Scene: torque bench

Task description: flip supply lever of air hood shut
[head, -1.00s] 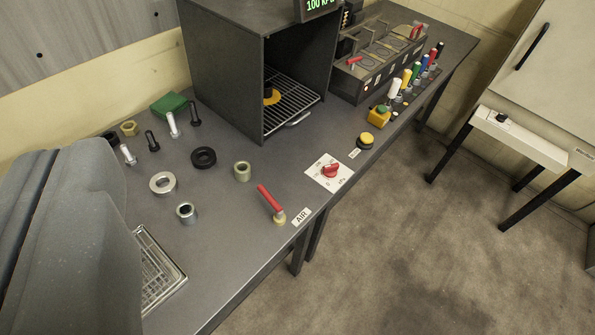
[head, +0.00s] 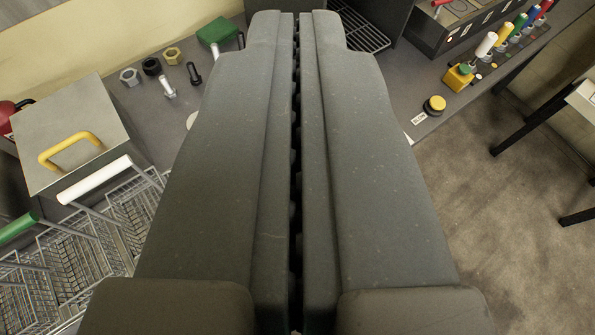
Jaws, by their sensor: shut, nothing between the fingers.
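My gripper (head: 297,20) fills the middle of the view, pointing away over the bench. Its two broad grey fingers are shut with only a thin dark seam between them, and nothing shows in them. The red supply lever and its AIR label are hidden behind the gripper, so I cannot tell the lever's position or whether the gripper touches it. Part of the dark hood (head: 392,14) shows at the top, right of the fingertips, with its wire rack (head: 368,38) inside.
Left are a metal box (head: 78,125) with a yellow handle, and wire baskets (head: 75,250). Nuts, bolts and a green block (head: 214,30) lie at the back left. Right are a yellow button (head: 435,104), a yellow block (head: 459,77) and coloured handles (head: 486,44). Open floor lies beyond the bench edge.

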